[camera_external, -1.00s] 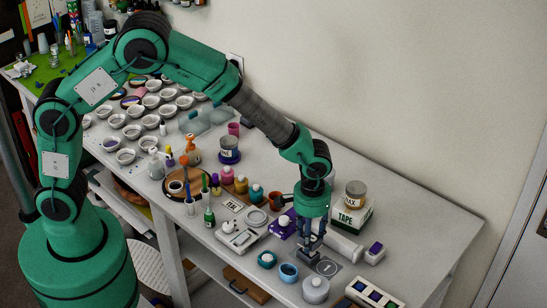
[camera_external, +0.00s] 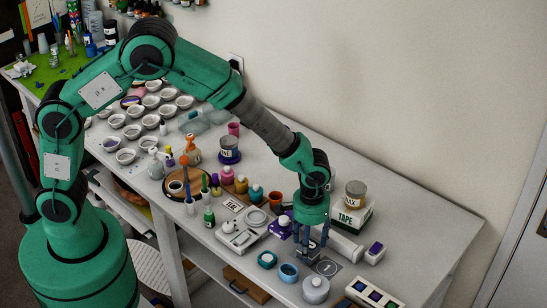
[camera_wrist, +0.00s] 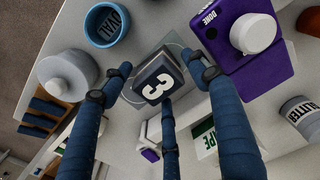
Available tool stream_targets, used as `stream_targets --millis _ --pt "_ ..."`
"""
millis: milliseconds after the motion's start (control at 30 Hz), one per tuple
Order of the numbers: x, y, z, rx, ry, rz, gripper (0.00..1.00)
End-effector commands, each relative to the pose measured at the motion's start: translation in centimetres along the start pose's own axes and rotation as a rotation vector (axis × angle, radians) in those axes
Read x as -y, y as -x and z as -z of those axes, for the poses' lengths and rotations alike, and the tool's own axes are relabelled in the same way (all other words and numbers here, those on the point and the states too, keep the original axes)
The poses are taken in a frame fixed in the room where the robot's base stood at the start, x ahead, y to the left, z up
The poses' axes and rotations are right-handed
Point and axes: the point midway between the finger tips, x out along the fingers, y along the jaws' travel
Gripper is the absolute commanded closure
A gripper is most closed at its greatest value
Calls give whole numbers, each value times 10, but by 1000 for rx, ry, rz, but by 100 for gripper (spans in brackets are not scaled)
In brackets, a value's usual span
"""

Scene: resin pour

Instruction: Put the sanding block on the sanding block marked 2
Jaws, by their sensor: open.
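A dark grey sanding block with a white top marked 3 (camera_wrist: 157,78) stands between my spread fingers in the wrist view. In the external view the dark block (camera_external: 308,257) shows under my gripper (camera_external: 311,243), at the left edge of a grey square mat (camera_external: 328,267). My gripper (camera_wrist: 160,85) is open, with its three dark blue fingers around the block and visible gaps beside it. No block marked 2 is visible. I cannot tell whether another block is beneath the one marked 3.
A blue cup (camera_external: 288,273) and lidded grey jar (camera_external: 316,289) stand close in front. The table's right end (camera_external: 430,240) is clear.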

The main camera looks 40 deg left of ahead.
Motion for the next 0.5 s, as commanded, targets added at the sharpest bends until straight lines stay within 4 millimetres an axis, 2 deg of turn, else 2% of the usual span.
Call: stream_targets --millis 267,500 --pt "0 6 0 -1 0 -1 40" --pt "0 31 0 -1 0 -1 40"
